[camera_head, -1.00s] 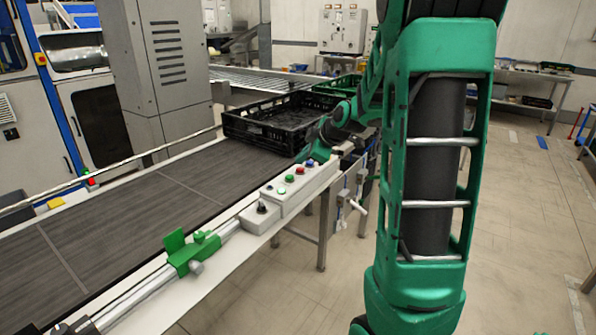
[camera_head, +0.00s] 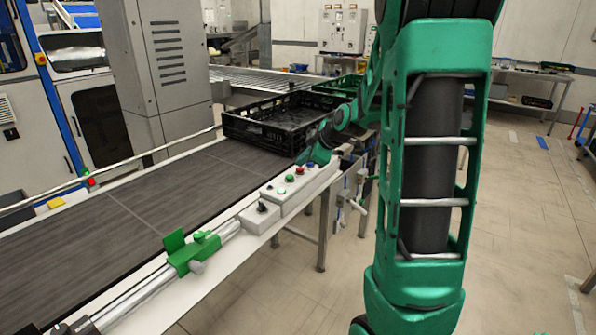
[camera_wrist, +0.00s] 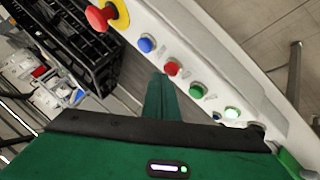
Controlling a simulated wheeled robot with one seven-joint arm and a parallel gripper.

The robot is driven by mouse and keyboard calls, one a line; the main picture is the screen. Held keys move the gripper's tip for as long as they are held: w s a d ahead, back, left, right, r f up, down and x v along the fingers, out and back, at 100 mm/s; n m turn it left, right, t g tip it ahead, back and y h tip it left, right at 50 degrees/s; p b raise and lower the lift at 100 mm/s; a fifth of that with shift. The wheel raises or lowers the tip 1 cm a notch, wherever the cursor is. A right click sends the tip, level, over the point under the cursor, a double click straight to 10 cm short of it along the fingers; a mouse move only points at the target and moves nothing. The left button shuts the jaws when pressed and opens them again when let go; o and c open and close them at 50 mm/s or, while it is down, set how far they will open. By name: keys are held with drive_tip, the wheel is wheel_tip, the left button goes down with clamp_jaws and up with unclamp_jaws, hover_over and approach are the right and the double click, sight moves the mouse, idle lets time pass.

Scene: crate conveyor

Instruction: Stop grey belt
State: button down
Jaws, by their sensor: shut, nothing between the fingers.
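The grey belt (camera_head: 120,210) runs along the left of the head view. A pale control box (camera_head: 290,190) sits on its near rail. The wrist view shows its blue button (camera_wrist: 146,45), red button (camera_wrist: 172,68), green button (camera_wrist: 198,90), a lit pale-green lamp (camera_wrist: 232,113) and a black knob (camera_wrist: 257,128). A red mushroom button (camera_wrist: 100,17) on yellow is at the top. My gripper (camera_wrist: 162,78) is shut and empty, its tip beside the red button in the picture; I cannot tell if it touches. It also shows in the head view (camera_head: 303,160).
A black crate (camera_head: 245,127) stands at the belt's far end, with a green crate (camera_head: 340,87) behind it. A green clamp (camera_head: 190,252) sits on the near rail. A grey machine column (camera_head: 160,75) rises behind the belt. The floor at right is open.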

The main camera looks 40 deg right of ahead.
drive_tip(key=shift+f, duration=0.5)
idle(0.9)
drive_tip(key=shift+r, duration=0.9)
drive_tip(key=shift+r, duration=2.5)
drive_tip(key=s+a+f+m+g, duration=0.2)
drive_tip(key=s+m, duration=0.3)
drive_tip(key=s, duration=0.7)
drive_tip(key=s+a+f+m+g, duration=0.3)
drive_tip(key=s+a+m+g, duration=0.1)
drive_tip(key=s, duration=0.8)
drive_tip(key=s+a+f+m+g, duration=0.3)
drive_tip(key=s+m, duration=0.3)
drive_tip(key=s, duration=0.6)
drive_tip(key=shift+s+a+m, duration=0.3)
drive_tip(key=shift+s+a, duration=0.05)
drive_tip(key=shift+a, duration=0.45)
drive_tip(key=shift+f, duration=0.1)
